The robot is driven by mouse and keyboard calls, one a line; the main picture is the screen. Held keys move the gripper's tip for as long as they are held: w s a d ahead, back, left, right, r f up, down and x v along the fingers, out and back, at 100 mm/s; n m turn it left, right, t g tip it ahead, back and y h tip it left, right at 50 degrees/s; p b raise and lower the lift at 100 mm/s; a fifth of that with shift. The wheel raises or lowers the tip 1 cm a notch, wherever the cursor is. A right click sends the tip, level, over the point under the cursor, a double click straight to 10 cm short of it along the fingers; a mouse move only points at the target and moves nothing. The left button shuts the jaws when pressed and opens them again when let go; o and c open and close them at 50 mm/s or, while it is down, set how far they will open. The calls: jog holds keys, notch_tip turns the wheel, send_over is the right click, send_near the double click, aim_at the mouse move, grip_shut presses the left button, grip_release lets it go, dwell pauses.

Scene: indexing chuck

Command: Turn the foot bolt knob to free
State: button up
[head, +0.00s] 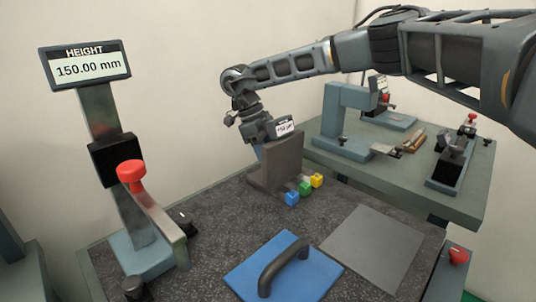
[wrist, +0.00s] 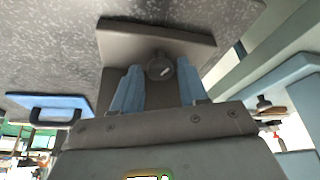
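In the wrist view a dark round knob (wrist: 160,67) with a small pale mark sits on a grey-brown bracket (wrist: 120,42). My gripper (wrist: 159,78) has its two blue fingers spread on either side of this knob, with a visible gap on each side. In the head view my gripper is at the grey-brown upright block (head: 283,160); its fingertips and the knob are hidden or too small to tell there. I cannot tell from a label whether this is the foot bolt knob.
A height gauge (head: 93,66) reading 150.00 mm with a red knob (head: 131,172) stands left. Coloured cubes (head: 304,188) lie beside the block. A blue plate with a black handle (head: 283,262) and a grey pad (head: 375,250) are in front. A side bench (head: 440,190) holds other fixtures.

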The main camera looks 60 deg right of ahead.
jog(key=c, duration=0.8)
jog(key=shift+o, duration=0.2)
jog(key=shift+r+n+h+p, duration=0.15)
jog(key=shift+n+h+p, duration=0.2)
jog(key=shift+n, duration=0.45)
jog(key=shift+a+n+t+h, duration=0.15)
jog(key=shift+n+t+h, duration=0.3)
jog(key=shift+n, duration=1.05)
jog(key=o, duration=1.1)
jog(key=shift+c, duration=0.2)
jog(key=shift+g, duration=0.25)
jog(key=shift+f+m, duration=0.2)
jog(key=shift+m, duration=0.1)
